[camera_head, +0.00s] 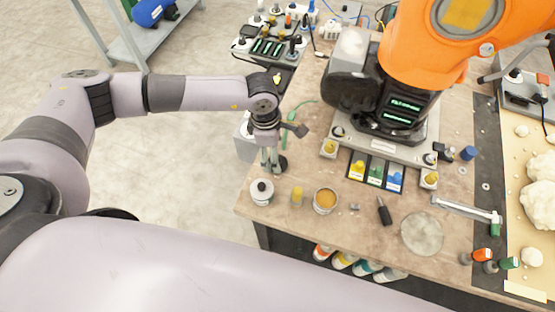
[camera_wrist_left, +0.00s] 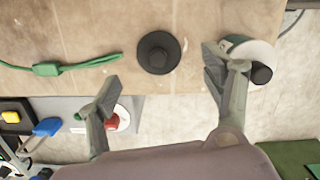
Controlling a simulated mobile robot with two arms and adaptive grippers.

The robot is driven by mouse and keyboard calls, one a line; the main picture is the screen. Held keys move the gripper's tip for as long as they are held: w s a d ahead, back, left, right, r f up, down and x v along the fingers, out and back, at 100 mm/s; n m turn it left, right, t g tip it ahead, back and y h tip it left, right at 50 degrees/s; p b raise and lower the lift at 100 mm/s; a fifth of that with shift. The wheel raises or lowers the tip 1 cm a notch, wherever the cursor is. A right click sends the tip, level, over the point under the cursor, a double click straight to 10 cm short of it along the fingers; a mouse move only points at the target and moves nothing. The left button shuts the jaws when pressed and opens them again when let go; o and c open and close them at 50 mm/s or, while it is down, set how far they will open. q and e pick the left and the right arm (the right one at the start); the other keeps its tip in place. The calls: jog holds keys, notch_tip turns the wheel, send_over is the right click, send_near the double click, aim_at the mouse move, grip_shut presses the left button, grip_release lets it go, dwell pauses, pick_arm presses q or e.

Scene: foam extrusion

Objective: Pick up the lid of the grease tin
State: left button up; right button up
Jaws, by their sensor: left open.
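A small black round disc with a raised knob (camera_wrist_left: 160,52), which looks like the lid, lies flat on the wooden table near its left edge. In the head view the disc (camera_head: 282,164) shows partly behind my left gripper. An open round tin with orange-brown contents (camera_head: 325,199) stands nearer the front edge. My left gripper (camera_head: 270,166) points down over the table edge, open and empty. In the left wrist view its fingertips (camera_wrist_left: 161,78) are spread, with the disc beyond and between them, apart from both. My right gripper is not in view.
A white canister with a black knob (camera_head: 262,190) stands close by; in the wrist view it (camera_wrist_left: 250,50) is beside the right-hand finger. A green cable (camera_head: 298,113) lies behind. An orange robot arm (camera_head: 430,45), colored cards and a grey disc (camera_head: 422,232) are to the right.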

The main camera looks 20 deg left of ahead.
pick_arm(q)
jog(key=shift+d+f, duration=0.1)
jog(key=shift+f, duration=0.15)
jog(key=f, duration=0.1)
jog(key=f+p, duration=0.2)
jog(key=f, duration=0.1)
jog(key=shift+w+d+f, duration=0.1)
jog(key=shift+w+d, duration=0.05)
jog(key=shift+d, duration=0.1)
jog(key=shift+f, duration=0.3)
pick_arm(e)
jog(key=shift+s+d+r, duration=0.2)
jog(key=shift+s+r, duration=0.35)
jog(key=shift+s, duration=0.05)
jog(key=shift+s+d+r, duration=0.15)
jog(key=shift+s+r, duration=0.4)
pick_arm(q)
jog(key=shift+c, duration=0.4)
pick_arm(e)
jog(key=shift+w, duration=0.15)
pick_arm(q)
jog(key=shift+c, duration=1.3)
jog(key=c, duration=0.6)
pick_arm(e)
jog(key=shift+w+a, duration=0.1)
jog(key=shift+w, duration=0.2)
pick_arm(q)
jog(key=shift+c, duration=0.2)
jog(key=shift+r, duration=0.1)
